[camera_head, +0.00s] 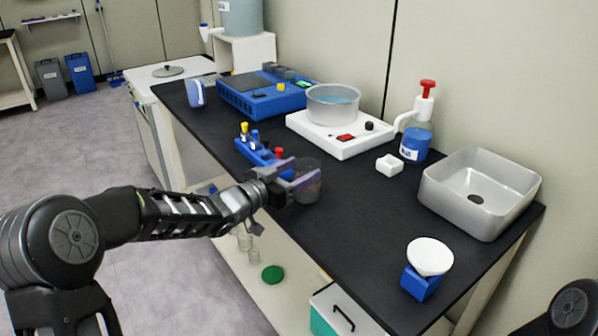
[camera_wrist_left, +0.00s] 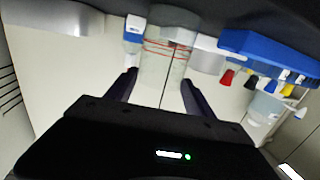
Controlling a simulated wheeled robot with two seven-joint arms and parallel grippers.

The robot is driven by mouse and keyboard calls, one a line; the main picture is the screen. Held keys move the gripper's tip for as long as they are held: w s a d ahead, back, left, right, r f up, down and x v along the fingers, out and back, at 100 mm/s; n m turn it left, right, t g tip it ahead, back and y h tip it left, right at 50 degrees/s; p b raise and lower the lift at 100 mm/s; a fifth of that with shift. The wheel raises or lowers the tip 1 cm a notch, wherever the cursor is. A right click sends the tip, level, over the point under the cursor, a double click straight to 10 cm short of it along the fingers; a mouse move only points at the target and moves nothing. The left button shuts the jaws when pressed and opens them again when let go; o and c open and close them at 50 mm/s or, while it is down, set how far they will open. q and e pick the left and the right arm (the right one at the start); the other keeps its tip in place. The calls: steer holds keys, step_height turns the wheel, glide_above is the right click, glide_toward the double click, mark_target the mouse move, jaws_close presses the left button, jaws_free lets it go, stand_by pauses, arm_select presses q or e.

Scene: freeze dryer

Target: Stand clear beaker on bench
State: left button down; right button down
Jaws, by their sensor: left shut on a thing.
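A clear beaker (camera_head: 308,186) shows in the head view at the front edge of the black bench (camera_head: 350,215), just right of the test tube rack. My left gripper (camera_head: 297,173) is shut on it, with a finger on each side. I cannot tell whether its base touches the bench. In the left wrist view the beaker (camera_wrist_left: 164,62), with red lines around it, stands between the two fingers of my left gripper (camera_wrist_left: 160,84). Part of the beaker is hidden by a finger in the head view. My right gripper is out of view.
A blue rack (camera_head: 262,153) with coloured-cap tubes is close by. A hotplate (camera_head: 340,135) with a metal pot, a small white block (camera_head: 389,165), a sink (camera_head: 480,193) and a blue stand with a white bowl (camera_head: 430,257) surround clear bench. Glassware is on the lower shelf.

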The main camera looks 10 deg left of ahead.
arm_select(q)
steer(key=shift+f, duration=0.15)
steer(key=shift+c, duration=1.9)
jaws_free()
steer(key=shift+r, duration=0.2)
steer(key=v, duration=1.2)
steer(key=shift+p, duration=0.35)
